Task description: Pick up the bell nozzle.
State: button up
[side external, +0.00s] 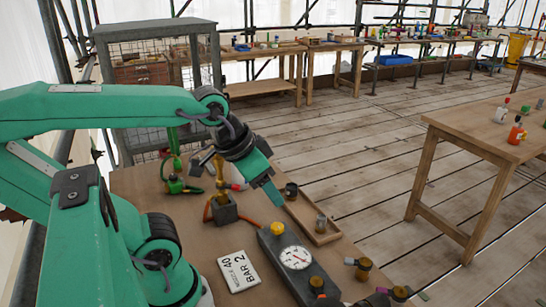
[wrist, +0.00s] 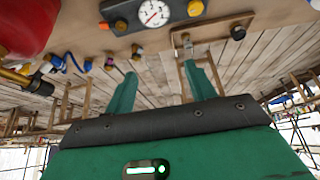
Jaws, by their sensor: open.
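My gripper (side external: 274,192) is over the bench, pointing down toward a shallow wooden tray (side external: 333,238). In the wrist view its two fingers (wrist: 160,72) are spread with nothing between them. The tray holds a dark round piece (side external: 291,190) near its far end and a small grey piece (side external: 320,223) near its near end. Both pieces also show in the wrist view, the dark one (wrist: 238,33) to the right and the grey one (wrist: 187,42) to its left. I cannot tell for certain which is the bell nozzle. The fingertips appear apart from both.
A gauge box (side external: 297,272) stands just in front of the tray, beside a printed card (side external: 239,271). A brass valve on a block (side external: 222,208) with a red hose stands left of my gripper. Brass fittings (side external: 359,268) lie near the bench's front right.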

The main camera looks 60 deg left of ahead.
jog(key=shift+a, duration=0.1)
jog(key=n+g, duration=0.4)
jog(key=g, duration=0.2)
send_near(218, 153)
jog(key=shift+a+f, duration=0.5)
jog(key=shift+a, duration=0.15)
jog(key=shift+w+f, duration=0.1)
jog(key=shift+f, duration=1.25)
jog(key=shift+a+f, duration=0.15)
jog(key=shift+f, duration=2.45)
